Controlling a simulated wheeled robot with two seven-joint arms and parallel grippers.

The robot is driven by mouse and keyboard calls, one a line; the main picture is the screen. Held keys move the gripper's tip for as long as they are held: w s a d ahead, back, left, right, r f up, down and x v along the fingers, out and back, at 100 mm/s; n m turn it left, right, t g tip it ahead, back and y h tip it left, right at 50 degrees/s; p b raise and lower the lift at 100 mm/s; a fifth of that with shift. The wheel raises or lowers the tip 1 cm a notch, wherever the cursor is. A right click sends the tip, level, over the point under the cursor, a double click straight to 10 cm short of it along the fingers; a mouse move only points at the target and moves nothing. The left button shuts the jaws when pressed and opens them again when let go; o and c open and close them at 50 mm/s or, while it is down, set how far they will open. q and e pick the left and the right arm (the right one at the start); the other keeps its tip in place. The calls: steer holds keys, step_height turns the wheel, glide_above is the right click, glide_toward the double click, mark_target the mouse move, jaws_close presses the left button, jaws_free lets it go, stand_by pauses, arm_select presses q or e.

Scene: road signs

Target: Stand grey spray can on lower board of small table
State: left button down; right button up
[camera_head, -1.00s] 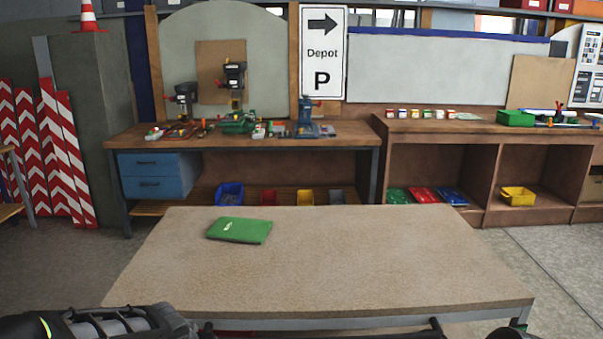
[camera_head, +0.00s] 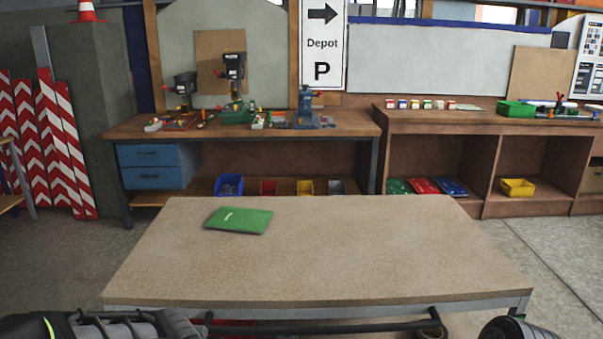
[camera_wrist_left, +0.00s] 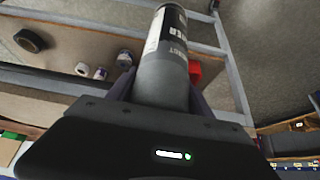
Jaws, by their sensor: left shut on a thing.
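The grey spray can (camera_wrist_left: 163,75) is between the fingers of my left gripper (camera_wrist_left: 155,92) in the left wrist view. It has a dark band with pale lettering near its far end. The gripper is shut on it. I cannot tell whether the can touches the board. In the head view only part of my left arm shows at the bottom left, and the can is hidden.
A black roll (camera_wrist_left: 32,40), a white can-like item (camera_wrist_left: 82,69) and a red item (camera_wrist_left: 195,72) lie around the can. Grey metal rails (camera_wrist_left: 232,70) edge the table. A green folder (camera_head: 239,220) lies on the top. A workbench (camera_head: 250,125) stands behind.

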arm_select(q)
steer(key=r, duration=0.5)
steer(key=shift+w+r, duration=0.15)
steer(key=shift+w, duration=0.1)
steer(key=shift+d, duration=0.1)
